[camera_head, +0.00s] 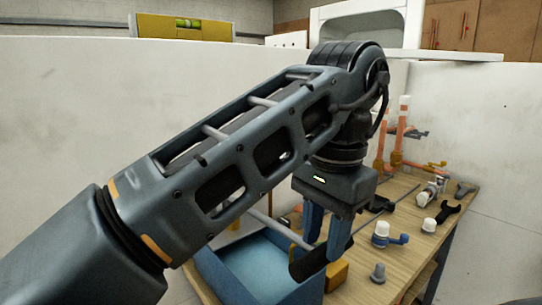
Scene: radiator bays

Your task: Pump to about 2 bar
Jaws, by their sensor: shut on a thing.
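My gripper (323,245) points down over the wooden bench, its blue fingers shut on a black handle (303,267). The handle looks tilted, and a thin silver rod (278,231) runs up and left from near it. An orange-yellow block (337,275) stands just below and right of the handle. Whether handle, rod and block form one pump cannot be told, since my arm and fingers cover part of them. No gauge face or pressure reading can be made out.
A blue tray (213,274) is left of my gripper. The bench (408,250) holds a blue-and-white valve (385,236), a grey plug (378,273), a white-capped part (429,225), a black wrench (448,210) and copper pipes (398,140). White walls stand behind and right.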

